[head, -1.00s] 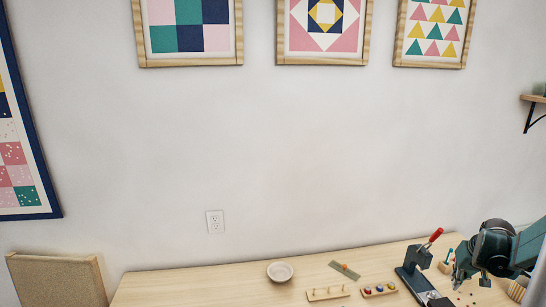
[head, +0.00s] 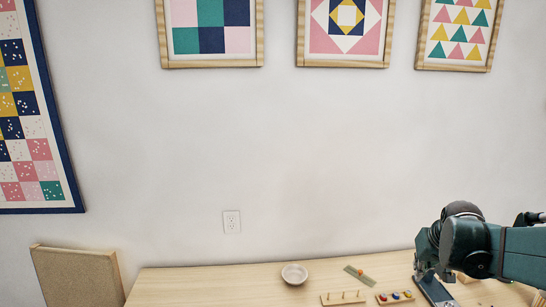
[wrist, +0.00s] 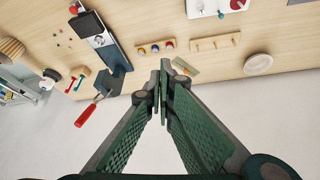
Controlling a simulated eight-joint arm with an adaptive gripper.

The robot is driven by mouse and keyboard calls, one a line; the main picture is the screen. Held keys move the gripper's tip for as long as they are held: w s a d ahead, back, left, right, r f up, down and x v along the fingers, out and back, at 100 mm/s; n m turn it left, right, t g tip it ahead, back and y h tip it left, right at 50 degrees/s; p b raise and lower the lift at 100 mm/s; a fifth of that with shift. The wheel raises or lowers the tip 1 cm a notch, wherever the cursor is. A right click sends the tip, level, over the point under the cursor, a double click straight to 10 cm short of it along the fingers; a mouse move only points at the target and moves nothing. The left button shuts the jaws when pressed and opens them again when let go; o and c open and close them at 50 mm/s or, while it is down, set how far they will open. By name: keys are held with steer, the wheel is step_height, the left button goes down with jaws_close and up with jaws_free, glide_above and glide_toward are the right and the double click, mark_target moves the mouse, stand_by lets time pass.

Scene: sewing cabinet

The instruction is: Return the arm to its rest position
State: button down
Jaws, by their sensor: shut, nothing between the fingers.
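My gripper (wrist: 160,85) is shut and empty in the wrist view, its two dark green fingers meeting at the tips. It is held up above the wooden table (head: 215,282), clear of everything on it. In the head view my dark green arm comes in from the right edge and its wrist hangs over the table's right part. The fingers themselves are hard to make out there.
A dark press (wrist: 103,45) with a red handle stands on the table. A peg rack (head: 343,297), a rack with coloured spools (head: 395,296), a green strip (head: 360,275) and a white bowl (head: 294,274) are near it. A cork board (head: 78,277) leans at left.

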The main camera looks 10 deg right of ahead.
steer(key=s+a+r+n, duration=0.1)
steer(key=s+a, duration=0.4)
steer(key=a, duration=0.4)
steer(key=s+a+r+n+t+y, duration=0.1)
steer(key=s+a, duration=0.4)
steer(key=a, duration=0.5)
steer(key=s+a+r+n+t, duration=0.1)
steer(key=s+a+r, duration=0.1)
steer(key=s+a, duration=0.4)
steer(key=a, duration=0.4)
steer(key=shift+a+y, duration=0.25)
steer(key=shift+y, duration=0.05)
